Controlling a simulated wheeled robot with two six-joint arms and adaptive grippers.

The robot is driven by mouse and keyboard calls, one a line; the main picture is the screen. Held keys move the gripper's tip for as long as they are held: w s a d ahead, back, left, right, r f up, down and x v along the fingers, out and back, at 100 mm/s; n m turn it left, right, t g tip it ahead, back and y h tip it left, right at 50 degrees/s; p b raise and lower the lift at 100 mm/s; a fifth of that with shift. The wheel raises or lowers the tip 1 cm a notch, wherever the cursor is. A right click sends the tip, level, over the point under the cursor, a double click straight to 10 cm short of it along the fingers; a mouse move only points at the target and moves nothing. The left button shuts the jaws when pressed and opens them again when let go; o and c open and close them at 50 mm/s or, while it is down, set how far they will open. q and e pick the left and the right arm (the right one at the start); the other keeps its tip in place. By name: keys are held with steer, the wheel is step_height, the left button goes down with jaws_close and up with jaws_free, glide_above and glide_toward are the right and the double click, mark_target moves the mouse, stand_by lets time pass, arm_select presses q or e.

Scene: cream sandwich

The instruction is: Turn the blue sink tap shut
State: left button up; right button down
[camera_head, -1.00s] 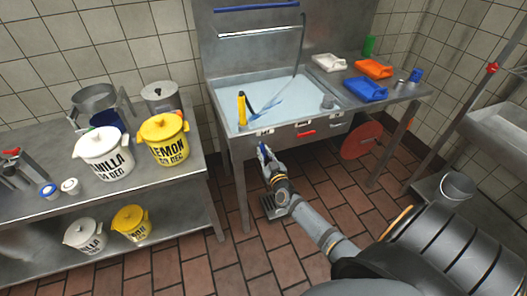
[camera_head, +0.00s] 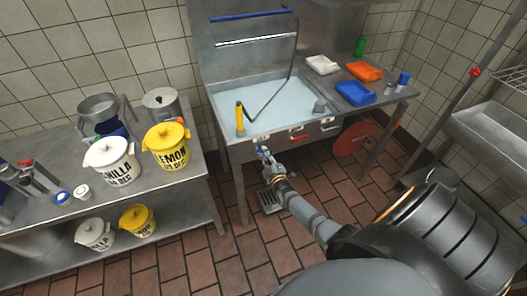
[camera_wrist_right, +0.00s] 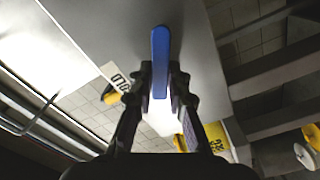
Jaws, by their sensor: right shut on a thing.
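The blue tap handle (camera_wrist_right: 160,62) is a long flat lever, upright in the right wrist view, against the grey sink front. My right gripper (camera_wrist_right: 160,92) has its fingers on both sides of the lever's lower part and is shut on it. A white label reading "OLD", partly covered, is beside it. In the head view, my right gripper (camera_head: 265,154) is at the lower front of the sink (camera_head: 219,104), below its left label; the lever is mostly hidden there. My left gripper is not in view.
A red handle (camera_head: 298,138) is to the right on the sink front. A yellow-handled tool (camera_head: 239,118) stands at the basin's front left. White, orange and blue trays lie on the right drainboard. A table with vanilla (camera_head: 112,165) and lemon (camera_head: 168,148) buckets stands left.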

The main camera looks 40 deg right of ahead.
steer(key=shift+d+r+n+p, duration=0.1)
steer(key=shift+r+n+p, duration=0.2)
steer(key=shift+n+p, duration=0.75)
steer(key=shift+r+n+p, duration=0.25)
steer(key=shift+n+p, duration=0.05)
steer(key=shift+n, duration=1.75)
steer(key=c, duration=1.3)
jaws_free()
steer(key=v, duration=1.2)
steer(key=shift+r, duration=0.1)
